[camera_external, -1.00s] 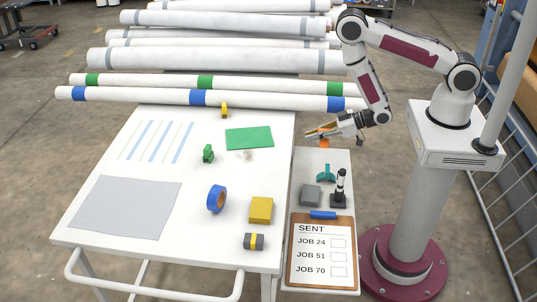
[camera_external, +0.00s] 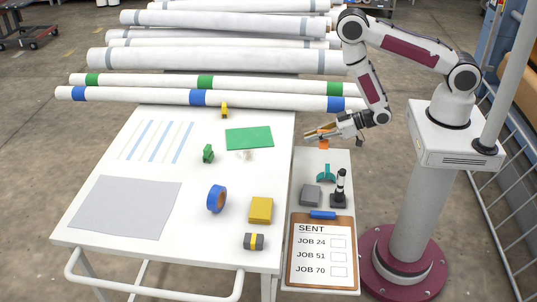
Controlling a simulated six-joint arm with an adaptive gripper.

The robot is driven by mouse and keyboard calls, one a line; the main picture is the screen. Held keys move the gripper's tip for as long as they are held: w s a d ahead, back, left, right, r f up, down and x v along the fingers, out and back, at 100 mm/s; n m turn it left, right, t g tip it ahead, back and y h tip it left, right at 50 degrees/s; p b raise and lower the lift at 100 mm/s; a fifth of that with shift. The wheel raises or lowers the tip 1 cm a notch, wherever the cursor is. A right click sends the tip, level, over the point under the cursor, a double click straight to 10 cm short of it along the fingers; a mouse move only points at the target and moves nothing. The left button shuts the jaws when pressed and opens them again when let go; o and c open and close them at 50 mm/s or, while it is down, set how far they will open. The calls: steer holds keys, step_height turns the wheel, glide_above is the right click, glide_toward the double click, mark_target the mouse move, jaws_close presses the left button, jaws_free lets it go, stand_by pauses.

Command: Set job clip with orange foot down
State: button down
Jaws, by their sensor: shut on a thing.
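The job clip with the orange foot (camera_external: 324,145) is at my gripper (camera_external: 309,134), above the far end of the narrow side shelf (camera_external: 335,160). Only its orange part shows clearly, below the fingers. My gripper points left, roughly level, and is shut on the clip. The fingers hide the rest of the clip. I cannot tell whether the orange foot touches the shelf.
A teal clip (camera_external: 326,174), grey block (camera_external: 311,195), black stamp (camera_external: 340,188) and clipboard (camera_external: 322,252) occupy the shelf. The white table (camera_external: 195,220) holds a green pad (camera_external: 249,138), blue tape roll (camera_external: 216,198) and yellow block (camera_external: 261,210). White rolls (camera_external: 230,58) lie behind.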

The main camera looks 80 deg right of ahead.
steer(key=w+a+r+n+y, duration=0.1)
steer(key=w+a+r, duration=0.3)
steer(key=w+a, duration=0.4)
steer(key=w+a+r+n+y, duration=0.1)
steer(key=w+a+r, duration=0.3)
steer(key=w+a, duration=0.4)
steer(key=w+a+r+n+g+y, duration=0.1)
steer(key=w+a+r+n+y, duration=0.1)
steer(key=w+a+r, duration=0.3)
steer(key=shift+w+a, duration=2.1)
steer(key=shift+a, duration=0.85)
steer(key=shift+f, duration=0.1)
glide_above(232, 181)
steer(key=shift+f, duration=3)
steer(key=shift+f, duration=1.9)
steer(key=shift+f, duration=0.1)
